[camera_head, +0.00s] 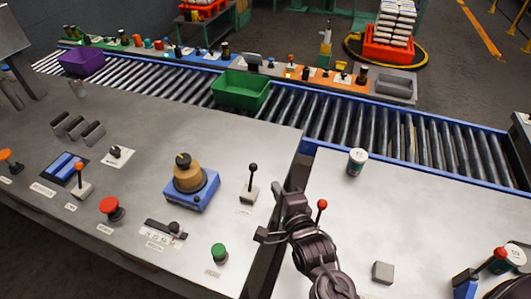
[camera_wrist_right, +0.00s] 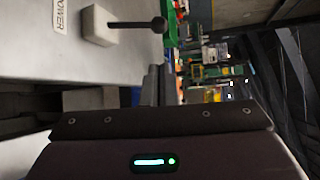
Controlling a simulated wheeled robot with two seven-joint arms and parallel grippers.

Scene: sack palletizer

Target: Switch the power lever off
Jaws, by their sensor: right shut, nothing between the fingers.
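The power lever (camera_head: 252,182) is a black stick with a black ball knob on a small pale block, at the right end of the left grey console. It stands roughly upright. In the right wrist view the lever (camera_wrist_right: 135,24) shows sideways at the top, beside a label reading POWER. My right gripper (camera_head: 283,213) is shut and empty, close to the right of the lever and nearer to me, above the gap between the two tables. I see space between it and the lever. My left gripper is not in view.
A green button (camera_head: 219,252) and a blue unit with a tan cylinder (camera_head: 187,178) stand near the lever. A red-knobbed lever (camera_head: 321,206) stands just right of my gripper. A white-lidded cup (camera_head: 356,162) is on the right table (camera_head: 420,215). A green bin (camera_head: 240,91) sits on the roller conveyor behind.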

